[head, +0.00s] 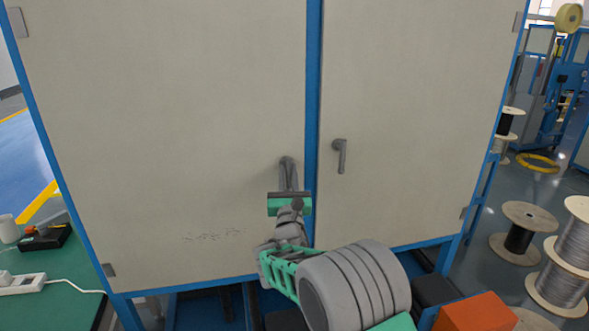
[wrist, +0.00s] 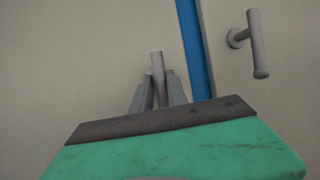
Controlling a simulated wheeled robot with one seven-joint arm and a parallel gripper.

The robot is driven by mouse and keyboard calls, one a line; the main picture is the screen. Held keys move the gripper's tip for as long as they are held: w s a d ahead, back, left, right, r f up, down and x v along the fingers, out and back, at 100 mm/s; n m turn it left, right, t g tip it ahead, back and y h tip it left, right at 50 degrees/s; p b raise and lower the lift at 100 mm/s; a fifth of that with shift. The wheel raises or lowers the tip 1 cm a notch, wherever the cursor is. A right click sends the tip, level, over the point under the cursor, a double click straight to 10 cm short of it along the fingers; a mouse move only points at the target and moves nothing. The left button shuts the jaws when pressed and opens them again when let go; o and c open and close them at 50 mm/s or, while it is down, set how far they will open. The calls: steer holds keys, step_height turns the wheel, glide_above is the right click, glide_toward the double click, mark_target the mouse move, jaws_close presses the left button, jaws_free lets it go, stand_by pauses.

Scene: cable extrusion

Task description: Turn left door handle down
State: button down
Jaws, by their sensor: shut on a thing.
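The left door handle (head: 287,161) is a grey lever on the left cream door (head: 180,100), just left of the blue centre post. In the wrist view the left handle (wrist: 157,62) shows as a grey bar between two fingers. My gripper (head: 289,185) is at this handle from below, and in the wrist view its fingers (wrist: 157,92) are shut on it. The fingers hide the handle's lower part and its pivot is hard to make out. The right door handle (head: 341,154) points down on the right door; it also shows in the wrist view (wrist: 256,44).
The blue centre post (head: 312,100) runs between the doors. A green table (head: 60,310) with a power strip (head: 22,284) and a black tray (head: 45,238) is at lower left. Wire spools (head: 523,230) stand at right. An orange box (head: 475,313) is at lower right.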

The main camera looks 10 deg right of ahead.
stand_by(0.3)
steer(key=c, duration=1.3)
jaws_free()
steer(key=shift+s+f, duration=0.15)
steer(key=b+v, duration=0.3)
steer(key=v, duration=0.4)
steer(key=shift+s+b, duration=0.2)
steer(key=shift+b, duration=0.1)
